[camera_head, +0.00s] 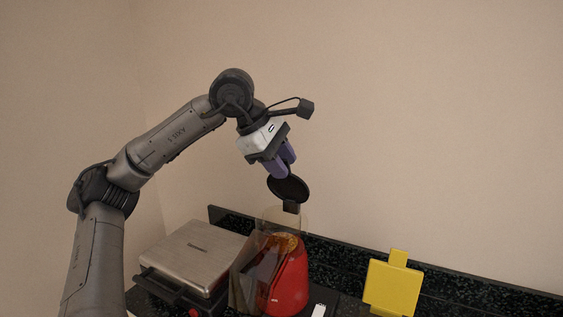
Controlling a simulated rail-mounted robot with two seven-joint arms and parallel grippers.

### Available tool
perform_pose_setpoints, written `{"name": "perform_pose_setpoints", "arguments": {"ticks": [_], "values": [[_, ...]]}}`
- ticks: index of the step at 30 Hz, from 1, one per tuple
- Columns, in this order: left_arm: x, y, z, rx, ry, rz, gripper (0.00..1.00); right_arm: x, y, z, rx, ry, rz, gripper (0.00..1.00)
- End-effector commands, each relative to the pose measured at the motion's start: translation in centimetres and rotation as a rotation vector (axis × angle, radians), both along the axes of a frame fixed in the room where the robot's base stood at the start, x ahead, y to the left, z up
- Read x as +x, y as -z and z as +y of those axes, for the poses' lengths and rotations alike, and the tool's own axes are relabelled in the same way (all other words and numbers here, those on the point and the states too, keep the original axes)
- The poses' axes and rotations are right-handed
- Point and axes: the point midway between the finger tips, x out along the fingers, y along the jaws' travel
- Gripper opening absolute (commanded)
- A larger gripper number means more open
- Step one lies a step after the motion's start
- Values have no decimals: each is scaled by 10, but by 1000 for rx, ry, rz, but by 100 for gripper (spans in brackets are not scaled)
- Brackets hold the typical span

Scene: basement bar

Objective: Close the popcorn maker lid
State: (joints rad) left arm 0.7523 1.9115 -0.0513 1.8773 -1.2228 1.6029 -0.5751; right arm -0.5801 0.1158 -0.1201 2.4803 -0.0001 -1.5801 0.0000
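The popcorn maker (291,283) is red with a see-through amber upper part and stands on the dark counter. Its round black lid (289,188) is open, tilted up above the back of the machine on a black hinge piece. My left gripper (284,172), with blue-purple fingers, points down just above the lid's upper edge. The fingers appear close together with nothing visible between them, but their opening is hard to judge from this angle. I cannot tell whether they touch the lid. My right gripper is not in view.
A silver-topped grill (196,254) stands left of the popcorn maker. A yellow board-like object (393,287) stands to the right. A dark speckled backsplash (340,253) runs behind them along the beige wall. A small white object (319,310) lies at the bottom edge.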

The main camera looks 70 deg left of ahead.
Motion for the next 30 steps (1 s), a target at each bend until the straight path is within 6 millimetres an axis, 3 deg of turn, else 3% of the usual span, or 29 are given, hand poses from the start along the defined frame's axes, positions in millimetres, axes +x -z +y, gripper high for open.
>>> {"name": "perform_pose_setpoints", "arguments": {"ticks": [5,21,30], "values": [[-4,-8,0,1,-2,0,32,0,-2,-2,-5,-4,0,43],[-56,-90,-1,0,-1,-1,32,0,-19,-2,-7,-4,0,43],[-72,-114,-2,-1,-1,0,32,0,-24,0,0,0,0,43]]}}
